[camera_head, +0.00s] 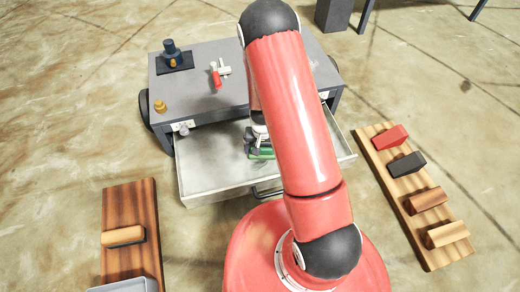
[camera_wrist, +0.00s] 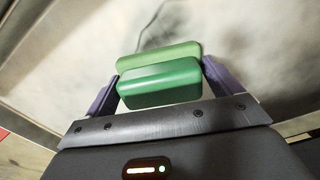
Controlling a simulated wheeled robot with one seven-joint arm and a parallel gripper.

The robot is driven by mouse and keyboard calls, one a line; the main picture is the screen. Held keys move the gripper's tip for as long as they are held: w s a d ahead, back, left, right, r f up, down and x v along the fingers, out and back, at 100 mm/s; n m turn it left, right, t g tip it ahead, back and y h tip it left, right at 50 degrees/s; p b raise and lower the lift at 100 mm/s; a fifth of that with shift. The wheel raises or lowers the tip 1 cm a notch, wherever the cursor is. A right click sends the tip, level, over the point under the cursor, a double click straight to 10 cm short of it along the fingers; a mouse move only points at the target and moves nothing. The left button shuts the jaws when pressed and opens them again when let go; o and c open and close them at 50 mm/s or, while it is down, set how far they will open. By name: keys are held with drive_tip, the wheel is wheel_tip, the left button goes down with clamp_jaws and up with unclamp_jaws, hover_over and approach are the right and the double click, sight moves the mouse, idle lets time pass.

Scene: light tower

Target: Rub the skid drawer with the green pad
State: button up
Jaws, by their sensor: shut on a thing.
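The skid drawer (camera_head: 212,165) is a pale metal tray pulled out from the grey skid. Its light inside surface (camera_wrist: 235,65) fills much of the wrist view. My gripper (camera_head: 257,148) is inside the drawer area, partly hidden by my red arm. In the wrist view my gripper (camera_wrist: 160,84) is shut on the green pad (camera_wrist: 160,82), with one purple finger at each end. The green pad (camera_head: 262,153) shows low in the drawer in the head view. I cannot tell whether it touches the drawer floor.
The grey skid top (camera_head: 215,97) carries a dark fitting (camera_head: 173,54), a red-handled valve (camera_head: 217,75) and a brass knob (camera_head: 160,106). A right board (camera_head: 410,207) holds several blocks. A left board (camera_head: 130,205) holds a tan-handled brush (camera_head: 123,236).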

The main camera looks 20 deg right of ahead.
drive_tip(key=shift+s+a+p, duration=0.1)
drive_tip(key=shift+a+p, duration=0.2)
drive_tip(key=shift+a, duration=1.65)
drive_tip(key=shift+d+b, duration=0.6)
drive_tip(key=shift+d, duration=1.25)
drive_tip(key=shift+w+d, duration=0.1)
drive_tip(key=shift+w, duration=1.3)
drive_tip(key=shift+a, duration=1.9)
drive_tip(key=shift+d+r, duration=0.1)
drive_tip(key=shift+d, duration=1.75)
drive_tip(key=shift+r+p, duration=1.95)
drive_tip(key=shift+r, duration=1.05)
drive_tip(key=shift+r, duration=0.15)
